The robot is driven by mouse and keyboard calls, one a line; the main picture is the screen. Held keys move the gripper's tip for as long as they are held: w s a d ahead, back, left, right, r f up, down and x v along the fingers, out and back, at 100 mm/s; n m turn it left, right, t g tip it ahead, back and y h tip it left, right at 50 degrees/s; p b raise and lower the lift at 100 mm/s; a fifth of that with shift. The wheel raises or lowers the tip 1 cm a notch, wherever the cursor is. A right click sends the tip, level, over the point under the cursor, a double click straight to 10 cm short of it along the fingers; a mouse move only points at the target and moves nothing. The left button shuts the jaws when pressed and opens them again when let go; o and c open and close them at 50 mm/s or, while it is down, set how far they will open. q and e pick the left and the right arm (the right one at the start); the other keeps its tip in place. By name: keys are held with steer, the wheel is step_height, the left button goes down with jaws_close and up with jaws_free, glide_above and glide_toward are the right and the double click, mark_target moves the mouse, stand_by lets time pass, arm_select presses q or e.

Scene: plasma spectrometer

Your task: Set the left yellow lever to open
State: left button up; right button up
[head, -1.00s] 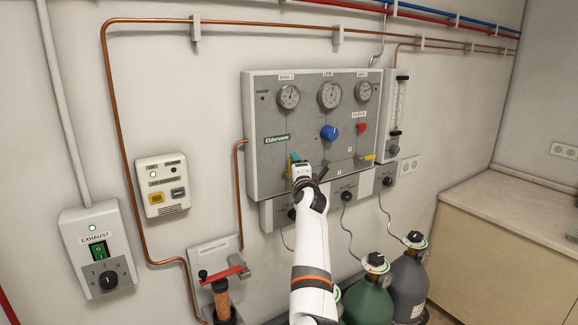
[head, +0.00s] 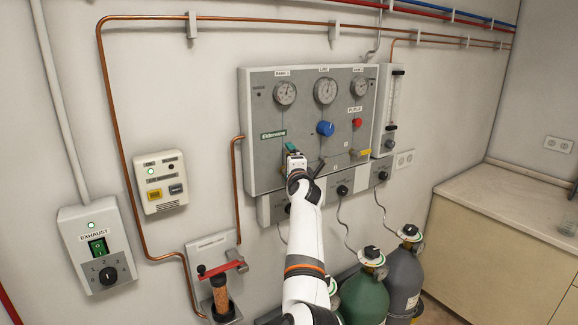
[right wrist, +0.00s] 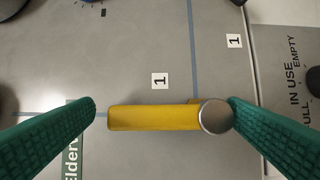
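The left yellow lever (right wrist: 150,118) shows in the right wrist view, on the grey panel (head: 262,105). It lies along a thin blue line, its bar pointing left in that picture from a round silver pivot cap. My right gripper (right wrist: 163,102) is open, with one green finger beyond the lever's free end and the other beside the cap; I cannot tell whether that one touches. In the head view my right gripper (head: 291,152) is at the panel's lower left and hides this lever. The right yellow lever (head: 363,153) is uncovered. My left gripper is not in view.
A blue knob (head: 325,128) and a red button (head: 357,122) are right of my gripper. Gauges line the panel's top. A red-handled valve (head: 225,267) is lower left, and gas cylinders (head: 365,300) stand below right.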

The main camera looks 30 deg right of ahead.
steer(key=shift+d+f, duration=0.15)
steer(key=b+v, duration=0.4)
steer(key=v, duration=0.8)
steer(key=shift+a+r+b, duration=0.25)
steer(key=shift+b, duration=0.15)
